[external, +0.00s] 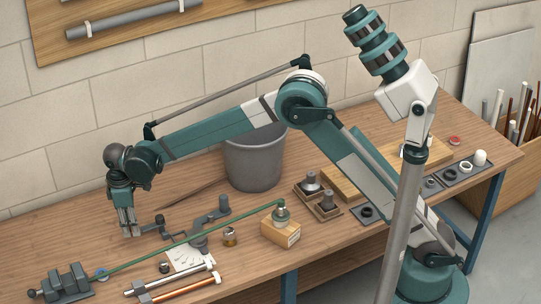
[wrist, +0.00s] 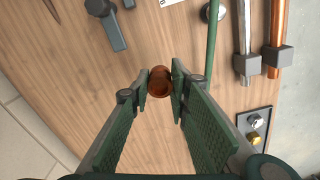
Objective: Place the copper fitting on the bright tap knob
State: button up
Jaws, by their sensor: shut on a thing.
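The copper fitting (wrist: 160,82) is a short, reddish-brown ring-ended piece between the fingertips of my gripper (wrist: 160,86) in the wrist view. The two fingers are shut on it from both sides. In the external view my gripper (external: 131,232) points down at the left of the bench, above the wood; the fitting is too small to make out there. In the wrist view a dark plate (wrist: 246,115) at the lower right carries two small shiny knobs, a paler one (wrist: 256,122) and a brass-coloured one (wrist: 253,137). I cannot tell for certain which is the bright tap knob.
A long green rod (external: 190,239) crosses the bench from a dark clamp block (external: 68,284) to a wooden block (external: 281,232). Silver and copper pipes (external: 185,289) lie in front. A dark lever piece (external: 157,229) is close to my gripper. A grey bucket (external: 253,162) stands behind.

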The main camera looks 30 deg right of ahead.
jog(key=s+d+r+p, duration=0.1)
jog(key=d+r, duration=0.1)
jog(key=d, duration=0.5)
jog(key=s+d+r+p, duration=0.2)
jog(key=d, duration=0.6)
notch_tip(320, 180, up, 3)
jog(key=m+p, duration=0.1)
jog(key=p, duration=0.1)
send_over(229, 230)
jog(key=shift+f, duration=0.15)
jog(key=shift+f, duration=2.95)
jog(key=shift+f, duration=2.05)
jog(key=shift+f, duration=0.2)
